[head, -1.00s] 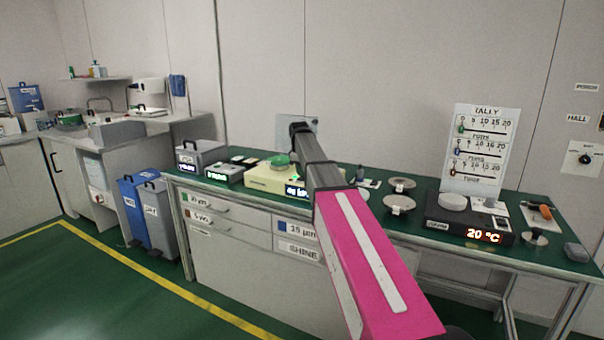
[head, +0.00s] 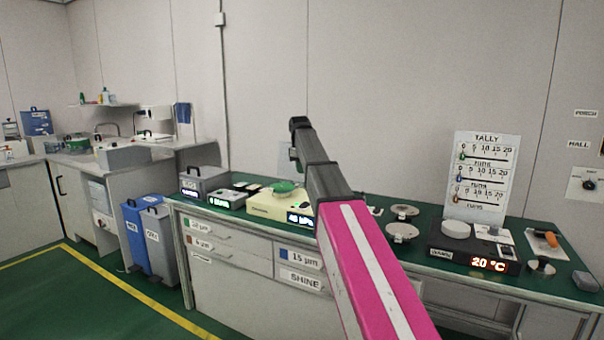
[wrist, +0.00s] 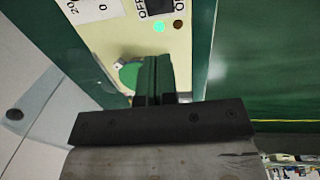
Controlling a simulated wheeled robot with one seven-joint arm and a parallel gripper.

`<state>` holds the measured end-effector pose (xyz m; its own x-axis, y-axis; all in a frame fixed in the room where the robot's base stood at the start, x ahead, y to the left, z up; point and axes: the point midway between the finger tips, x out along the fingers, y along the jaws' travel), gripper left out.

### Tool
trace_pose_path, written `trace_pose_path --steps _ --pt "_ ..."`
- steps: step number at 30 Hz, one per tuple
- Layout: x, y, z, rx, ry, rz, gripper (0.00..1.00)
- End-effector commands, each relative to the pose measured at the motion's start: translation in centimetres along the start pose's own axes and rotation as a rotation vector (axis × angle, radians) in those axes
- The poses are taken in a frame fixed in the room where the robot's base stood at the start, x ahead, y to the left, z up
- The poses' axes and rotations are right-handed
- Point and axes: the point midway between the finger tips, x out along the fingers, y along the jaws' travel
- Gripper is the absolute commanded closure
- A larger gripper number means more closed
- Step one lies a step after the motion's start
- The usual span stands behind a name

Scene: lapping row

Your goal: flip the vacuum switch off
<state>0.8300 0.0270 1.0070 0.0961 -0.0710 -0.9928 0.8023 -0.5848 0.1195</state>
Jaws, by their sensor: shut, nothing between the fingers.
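The cream vacuum unit (head: 266,206) stands on the bench in the head view, with a round green top (head: 285,187) and a lit display reading in kPa. In the wrist view its panel (wrist: 110,40) runs along the top. The black vacuum switch (wrist: 158,6) sits at the top edge between the OFF and ON labels, partly cut off, so its position cannot be told. A green lamp (wrist: 159,27) is lit below it, beside a dark brown one. My gripper (wrist: 154,62) is shut and empty, its fingers pointing toward the panel below the lamps.
A grey box (head: 203,181) and a small display unit (head: 226,199) stand left of the vacuum unit. Metal discs (head: 402,231) and a hotplate reading 20 °C (head: 445,254) are to the right. A tally board (head: 484,175) stands behind. The wall is close behind the bench.

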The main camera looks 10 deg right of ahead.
Motion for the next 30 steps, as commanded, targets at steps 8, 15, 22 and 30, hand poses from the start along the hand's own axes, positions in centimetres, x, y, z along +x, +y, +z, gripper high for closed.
trace_pose_path --steps 8,15,22,30 --pt "0.0 0.1 0.0 0.0 0.0 0.0 1.0" --pt "0.2 1.0 0.4 0.0 0.001 0.001 1.0" --pt "0.3 1.5 0.7 -0.001 0.001 0.002 1.0" --pt "0.4 1.5 0.7 -0.001 0.001 0.001 1.0"
